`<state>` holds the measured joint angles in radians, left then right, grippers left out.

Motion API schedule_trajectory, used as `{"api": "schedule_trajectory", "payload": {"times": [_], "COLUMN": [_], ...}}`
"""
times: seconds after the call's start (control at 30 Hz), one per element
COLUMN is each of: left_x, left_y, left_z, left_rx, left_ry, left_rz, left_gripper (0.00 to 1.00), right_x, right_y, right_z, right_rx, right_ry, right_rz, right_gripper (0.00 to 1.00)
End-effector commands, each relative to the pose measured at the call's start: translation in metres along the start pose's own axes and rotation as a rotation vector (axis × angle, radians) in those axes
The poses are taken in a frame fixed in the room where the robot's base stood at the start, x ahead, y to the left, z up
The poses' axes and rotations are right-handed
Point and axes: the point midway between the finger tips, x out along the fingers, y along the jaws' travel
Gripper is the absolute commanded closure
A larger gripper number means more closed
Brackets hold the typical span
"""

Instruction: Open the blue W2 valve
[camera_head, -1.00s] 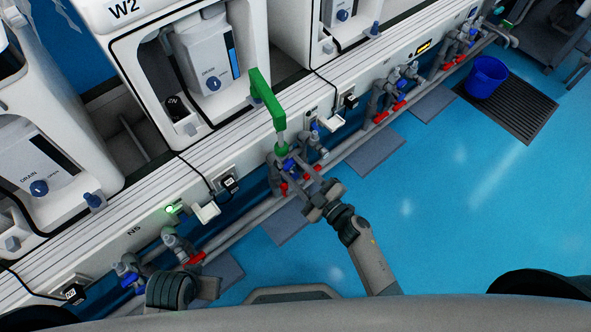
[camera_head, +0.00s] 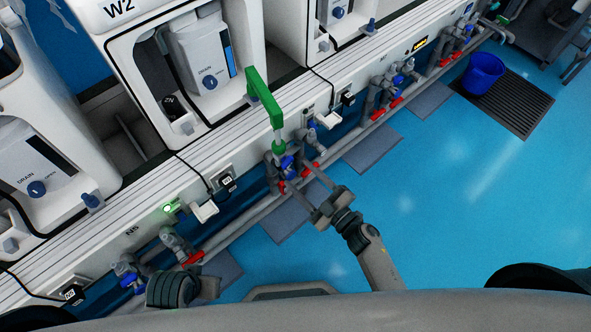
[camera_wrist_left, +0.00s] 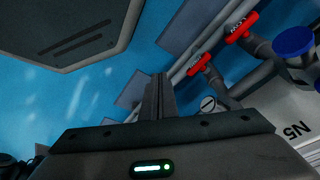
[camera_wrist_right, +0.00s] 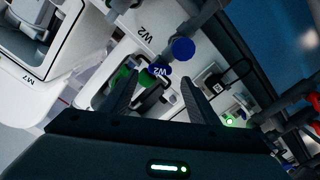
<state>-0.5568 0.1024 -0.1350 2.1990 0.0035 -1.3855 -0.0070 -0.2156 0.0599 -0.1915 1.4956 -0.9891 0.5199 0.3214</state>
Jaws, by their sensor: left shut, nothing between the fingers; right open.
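My left gripper (camera_wrist_left: 158,78) is shut and empty over the floor near the N5 pipes.
A round blue knob (camera_wrist_right: 182,48) is close by in the right wrist view. Red-handled valves (camera_head: 307,173) sit below. A blue bucket (camera_head: 483,73) stands far right. The blue floor (camera_head: 440,200) is clear.

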Motion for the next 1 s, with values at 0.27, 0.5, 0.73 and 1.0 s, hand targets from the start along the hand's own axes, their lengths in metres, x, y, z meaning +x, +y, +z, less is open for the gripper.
{"api": "schedule_trajectory", "payload": {"times": [0.27,0.5,0.73,1.0], "left_x": [0.001,-0.005,-0.012,-0.015], "left_y": [0.0,0.0,-0.001,0.0], "left_z": [0.0,-0.004,-0.004,0.001], "left_rx": [0.0,0.0,-0.001,-0.002], "left_ry": [0.0,0.007,0.008,0.004], "left_rz": [0.0,-0.001,-0.002,-0.001], "left_gripper": [1.0,1.0,1.0,1.0], "right_x": [-0.058,-0.103,-0.129,-0.135], "right_y": [-0.001,-0.001,0.0,0.0], "right_z": [0.001,0.001,0.001,0.0], "right_rx": [-0.001,-0.001,-0.002,-0.002], "right_ry": [-0.002,-0.001,-0.001,0.0], "right_rz": [-0.003,-0.002,-0.001,0.0], "right_gripper": [0.45,0.45,0.45,0.45]}}
